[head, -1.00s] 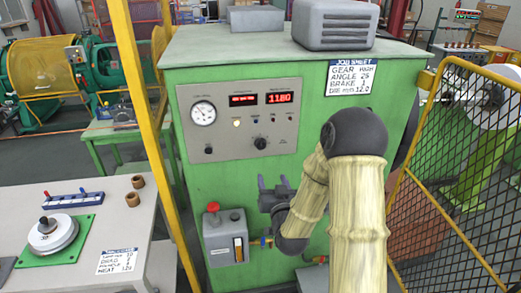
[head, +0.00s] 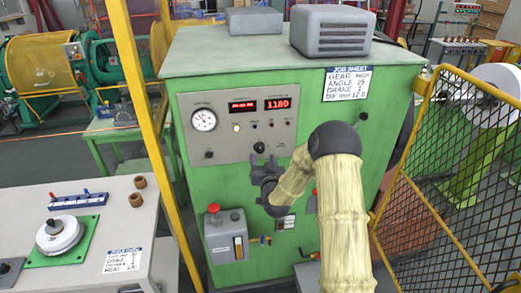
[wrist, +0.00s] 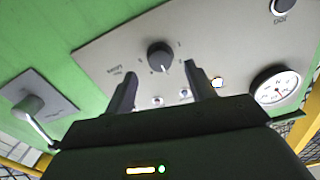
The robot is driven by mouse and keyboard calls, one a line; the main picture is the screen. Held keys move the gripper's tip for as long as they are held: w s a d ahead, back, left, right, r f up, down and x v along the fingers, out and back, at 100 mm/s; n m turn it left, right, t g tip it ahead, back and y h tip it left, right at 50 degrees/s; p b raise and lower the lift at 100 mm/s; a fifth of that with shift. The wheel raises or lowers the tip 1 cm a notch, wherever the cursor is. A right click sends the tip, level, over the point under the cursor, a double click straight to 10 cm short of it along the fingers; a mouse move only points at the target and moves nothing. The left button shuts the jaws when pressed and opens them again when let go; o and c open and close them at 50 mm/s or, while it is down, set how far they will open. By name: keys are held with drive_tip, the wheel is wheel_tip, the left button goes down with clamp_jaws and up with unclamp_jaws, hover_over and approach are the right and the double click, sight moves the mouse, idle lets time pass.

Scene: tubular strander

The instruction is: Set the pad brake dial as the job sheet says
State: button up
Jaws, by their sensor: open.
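The job sheet (head: 346,84) on the upper right of the green cabinet reads gear HIGH, angle 25, brake 1, die mm 12.0. A black dial with a white pointer mark (wrist: 160,56) sits on the grey panel. Its lettering is too small to read surely, so I cannot confirm it is the pad brake dial. The same dial shows in the head view (head: 260,148). My gripper (head: 265,160) is open and empty just in front of and below it. In the wrist view my fingertips (wrist: 160,68) point at the dial, one towards each side, apparently not touching it.
A second black knob (head: 209,154) and a round gauge (head: 204,120) sit on the panel's left. A lever (wrist: 30,107) stands off the panel. A yellow post (head: 142,110) and mesh fence (head: 440,150) flank the cabinet. A grey oiler box (head: 226,235) is below.

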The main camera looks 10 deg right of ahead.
sight(260, 151)
drive_tip(key=shift+w+p, duration=0.8)
drive_tip(key=shift+w, duration=1.45)
drive_tip(key=c, duration=1)
